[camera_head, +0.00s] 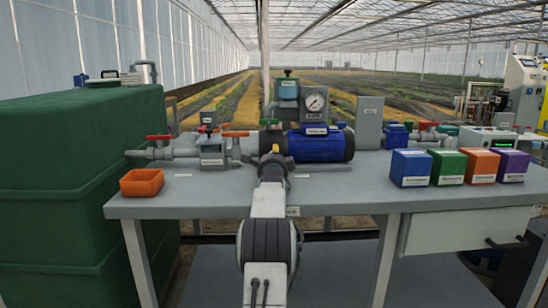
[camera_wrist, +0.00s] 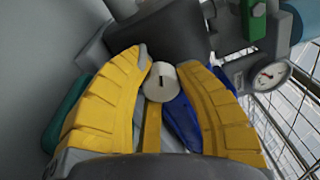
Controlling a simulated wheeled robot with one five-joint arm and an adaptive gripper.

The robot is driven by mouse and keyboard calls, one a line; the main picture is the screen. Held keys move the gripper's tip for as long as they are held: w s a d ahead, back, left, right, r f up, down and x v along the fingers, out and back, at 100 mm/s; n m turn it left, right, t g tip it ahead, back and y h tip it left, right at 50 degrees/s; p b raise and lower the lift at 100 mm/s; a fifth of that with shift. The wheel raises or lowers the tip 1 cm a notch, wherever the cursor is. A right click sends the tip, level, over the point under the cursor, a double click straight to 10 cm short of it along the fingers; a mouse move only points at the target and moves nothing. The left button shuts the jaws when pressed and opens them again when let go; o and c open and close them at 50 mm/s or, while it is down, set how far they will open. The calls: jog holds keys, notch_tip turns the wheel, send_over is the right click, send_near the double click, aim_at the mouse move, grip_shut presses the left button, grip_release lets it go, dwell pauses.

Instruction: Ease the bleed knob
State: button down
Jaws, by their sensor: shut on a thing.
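The bleed knob (camera_wrist: 161,82) is a small pale round cap with a dark mark on its face, seen in the wrist view. My gripper (camera_wrist: 172,78) has its yellow fingers on either side of the knob, shut on it. In the head view my gripper (camera_head: 273,156) reaches over the bench to the left end of the blue pump (camera_head: 322,147). There my gripper and arm hide the knob. The knob's stem and any turn of it cannot be told.
A pressure gauge (camera_head: 315,101) stands above the pump. Left are red- and orange-handled valves (camera_head: 211,150), an orange tray (camera_head: 142,182) and a green tank (camera_head: 80,180). Several coloured boxes (camera_head: 411,168) stand right. The bench front (camera_head: 345,195) is clear.

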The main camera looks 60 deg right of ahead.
jog(key=c, duration=1.4)
grip_release()
jog(key=shift+w+r, duration=0.15)
jog(key=shift+r, duration=0.05)
jog(key=shift+o, duration=1.1)
jog(key=shift+f, duration=0.1)
jog(key=shift+a, duration=0.15)
jog(key=shift+v, duration=5.9)
jog(key=shift+o, duration=0.3)
jog(key=shift+f, duration=0.1)
